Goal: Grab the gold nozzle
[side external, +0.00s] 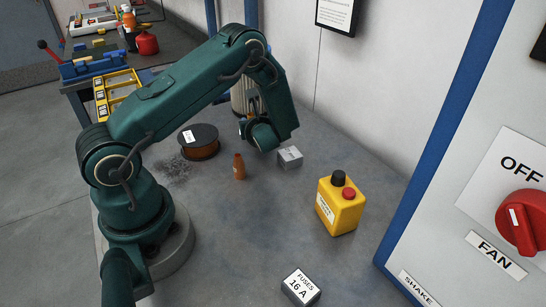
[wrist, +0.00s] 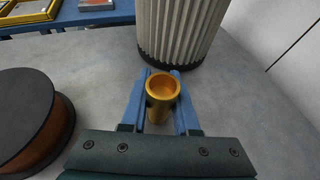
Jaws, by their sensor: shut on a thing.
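The gold nozzle (wrist: 161,92) stands in the middle of the wrist view, a short cylinder with a round open top. My gripper (wrist: 160,104) has its two blue fingers on either side of it and is shut on it. I cannot tell from these views whether the nozzle still touches the bench.
A pleated filter cylinder (wrist: 181,30) stands just beyond the nozzle. A dark spool (side external: 199,141) lies to the left. A copper-coloured bottle-shaped piece (side external: 239,168), a grey box (side external: 289,157), a yellow button box (side external: 340,208) and a fuse box (side external: 300,288) stand on the bench.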

